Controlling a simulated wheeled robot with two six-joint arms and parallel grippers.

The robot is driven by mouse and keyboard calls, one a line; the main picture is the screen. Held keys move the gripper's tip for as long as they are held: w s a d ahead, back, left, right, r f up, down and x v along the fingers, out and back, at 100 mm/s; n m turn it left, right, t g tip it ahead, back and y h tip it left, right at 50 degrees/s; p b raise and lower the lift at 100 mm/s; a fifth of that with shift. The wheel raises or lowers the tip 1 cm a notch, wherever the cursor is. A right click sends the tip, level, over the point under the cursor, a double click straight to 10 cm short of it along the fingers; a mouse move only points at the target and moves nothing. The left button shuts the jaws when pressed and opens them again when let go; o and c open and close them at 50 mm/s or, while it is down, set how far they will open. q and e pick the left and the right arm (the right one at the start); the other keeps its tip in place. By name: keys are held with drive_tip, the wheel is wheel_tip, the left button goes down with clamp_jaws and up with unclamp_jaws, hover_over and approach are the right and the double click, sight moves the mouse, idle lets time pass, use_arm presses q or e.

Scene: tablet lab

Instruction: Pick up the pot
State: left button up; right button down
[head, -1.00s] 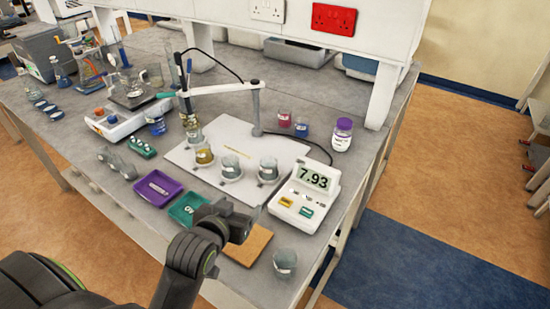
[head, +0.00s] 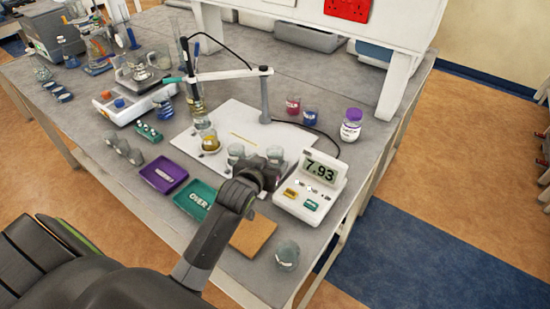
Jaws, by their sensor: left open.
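Several containers could be the pot, and I cannot tell which one is meant. A white jar with a purple lid (head: 351,126) stands upright at the right rear of the bench. A small pink pot (head: 293,105) and a small blue pot (head: 309,118) stand to its left. My left gripper (head: 268,172) is open, over the front edge of the white board, left of the pH meter. The arm hides part of the view below it, and its fingertips are hard to make out. It is apart from the purple-lidded jar. My right gripper is out of view.
The pH meter (head: 312,187) reads 7.93. Beakers (head: 236,153) and a yellow-liquid flask (head: 208,141) stand on the white board (head: 246,122) by the probe stand (head: 265,97). Purple (head: 163,184) and green (head: 191,209) trays, a cork mat (head: 253,236) and a glass beaker (head: 287,255) lie in front.

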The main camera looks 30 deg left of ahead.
sight(272, 158)
use_arm(q)
drive_tip(key=shift+w+f, duration=0.15)
drive_tip(key=shift+w, duration=0.25)
drive_tip(key=shift+w+a+p, duration=0.1)
drive_tip(key=shift+w+p, duration=0.25)
drive_tip(key=shift+w, duration=0.25)
drive_tip(key=x, duration=0.3)
drive_tip(key=shift+p, duration=0.4)
drive_tip(key=shift+w+a+f, duration=0.1)
drive_tip(key=shift+w+f, duration=0.15)
drive_tip(key=shift+w, duration=0.2)
